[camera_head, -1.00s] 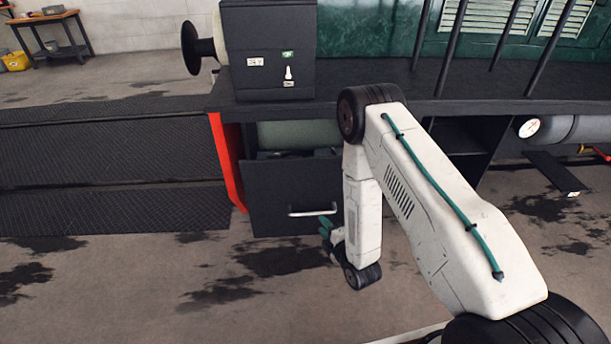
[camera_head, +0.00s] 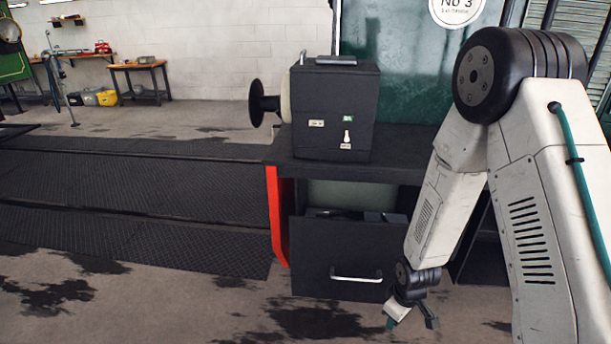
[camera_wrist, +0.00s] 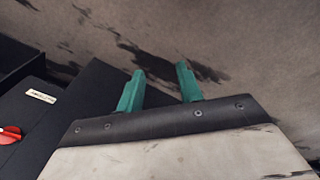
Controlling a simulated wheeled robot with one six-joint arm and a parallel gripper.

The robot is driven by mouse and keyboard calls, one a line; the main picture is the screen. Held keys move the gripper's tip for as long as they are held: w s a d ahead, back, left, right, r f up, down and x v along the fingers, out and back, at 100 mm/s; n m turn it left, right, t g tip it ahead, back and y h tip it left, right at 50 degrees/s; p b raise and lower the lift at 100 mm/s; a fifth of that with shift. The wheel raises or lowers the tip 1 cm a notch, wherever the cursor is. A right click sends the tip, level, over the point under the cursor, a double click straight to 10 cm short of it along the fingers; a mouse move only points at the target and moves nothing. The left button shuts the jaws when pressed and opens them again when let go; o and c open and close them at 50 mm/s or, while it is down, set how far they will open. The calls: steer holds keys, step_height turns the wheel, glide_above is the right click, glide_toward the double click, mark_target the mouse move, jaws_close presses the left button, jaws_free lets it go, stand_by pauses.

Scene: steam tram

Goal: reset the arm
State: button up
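My white arm stands folded at the right of the head view, with its elbow raised high. My gripper (camera_head: 409,320) hangs low in front of the dark drawer (camera_head: 345,262), to the right of its metal handle, with its fingers spread.
A black box (camera_head: 335,110) with a round flanged knob stands on the bench (camera_head: 400,170). A red upright (camera_head: 276,215) edges the bench's left end. Dark tread plates (camera_head: 130,190) lie left. A wooden table (camera_head: 140,68) stands far back. A red knob (camera_wrist: 10,135) shows in the wrist view.

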steer(key=s+r+m, duration=0.2)
steer(key=s+r, duration=0.5)
steer(key=r, duration=0.6)
steer(key=s+d+r+m, duration=0.1)
steer(key=s+r+m, duration=0.2)
steer(key=s+r, duration=0.5)
steer(key=s+d+r+m, duration=0.1)
steer(key=s+r+m, duration=0.2)
steer(key=r, duration=1.7)
steer(key=s, duration=0.4)
steer(key=shift+s+d, duration=0.15)
steer(key=shift+s, duration=0.2)
